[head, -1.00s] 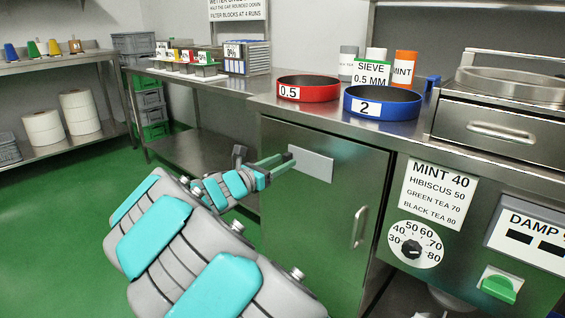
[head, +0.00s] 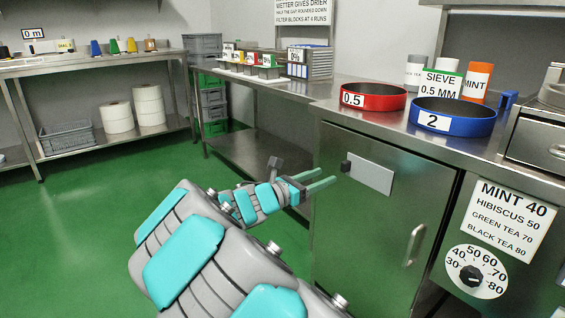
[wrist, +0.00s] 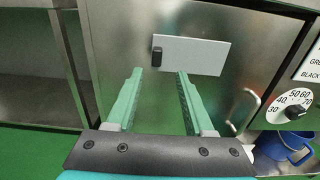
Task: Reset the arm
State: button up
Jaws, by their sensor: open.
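My gripper (head: 318,183) is in front of the steel cabinet door (head: 365,225) in the head view. In the wrist view my gripper (wrist: 160,75) shows two green fingers apart with nothing between them. A blank pale plate (head: 371,176) with a small black block (head: 346,166) at its left end is on the door beyond the fingertips. The same plate (wrist: 198,56) and black block (wrist: 157,57) show in the wrist view. I cannot tell how far the fingertips are from the door.
On the counter stand a red ring marked 0.5 (head: 372,96) and a blue ring marked 2 (head: 452,117), with labelled canisters behind. The dial (head: 472,274) is at right. A blue bucket (wrist: 285,148) shows low right in the wrist view. Green floor (head: 80,230) is clear at left.

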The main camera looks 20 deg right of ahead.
jog(key=shift+s+d, duration=0.1)
jog(key=s+d+f+m+g+y, duration=0.2)
jog(key=s+m+g, duration=0.15)
jog(key=s, duration=0.45)
jog(key=s+d+f+m+g+y, duration=0.1)
jog(key=s+m+g+y, duration=0.1)
jog(key=s+m, duration=0.45)
jog(key=s+d+f+m+g+y, duration=0.2)
jog(key=s+m, duration=0.1)
jog(key=s, duration=0.6)
jog(key=s+a+f+m+y, duration=0.3)
jog(key=s+a+m+y, duration=0.1)
jog(key=s+a, duration=0.4)
jog(key=s+a+f+m+y+p, duration=0.1)
jog(key=s+a+f+m+y, duration=0.3)
jog(key=s+a+y, duration=0.3)
jog(key=s+a+m, duration=0.1)
jog(key=s+a, duration=0.1)
jog(key=a, duration=0.3)
jog(key=shift+s+a, duration=0.15)
jog(key=shift+s, duration=0.1)
jog(key=shift+g, duration=0.25)
